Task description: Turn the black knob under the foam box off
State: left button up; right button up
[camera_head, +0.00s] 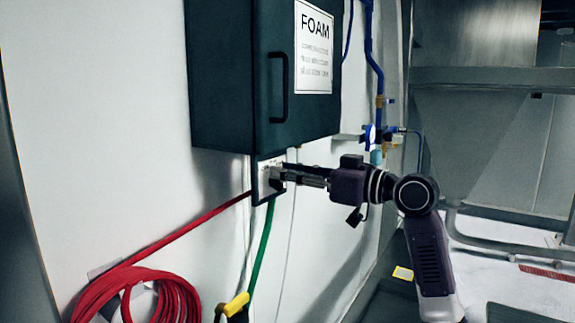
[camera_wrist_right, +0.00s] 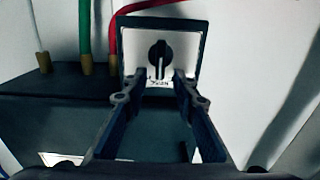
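The dark foam box (camera_head: 232,75) hangs on the white wall, with a "FOAM" label on its side. A small panel (camera_head: 262,180) sits under it; my right gripper hides the knob there in the head view. In the right wrist view the black knob (camera_wrist_right: 160,54) is on the light plate (camera_wrist_right: 132,48), its grip bar roughly upright in the picture. My right gripper (camera_head: 277,175) reaches the panel from the right. In the wrist view its two fingers (camera_wrist_right: 160,76) are apart, with the knob between and just beyond the tips. Contact cannot be told. My left gripper is not in view.
A red hose (camera_head: 130,290) coils on the wall below, and a green hose (camera_head: 262,245) runs down from the panel. A yellow-and-black nozzle (camera_head: 236,305) is at the bottom. Blue pipes (camera_head: 376,70) with valves run behind my right arm. Metal equipment (camera_head: 475,110) stands at the right.

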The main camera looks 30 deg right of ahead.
jog(key=shift+w, duration=0.1)
grip_shut()
jog(key=shift+f, duration=0.1)
dwell(0.3)
jog(key=shift+s+a+f+n+b, duration=0.1)
jog(key=shift+a+n+b, duration=0.2)
jog(key=shift+n+b, duration=1)
jog(key=shift+s+a+f+n+b, duration=0.25)
jog(key=shift+n+b, duration=0.5)
jog(key=shift+n, duration=1)
jog(key=shift+a+n+b, duration=0.35)
jog(key=shift+n+b, duration=0.65)
jog(key=shift+n, duration=0.55)
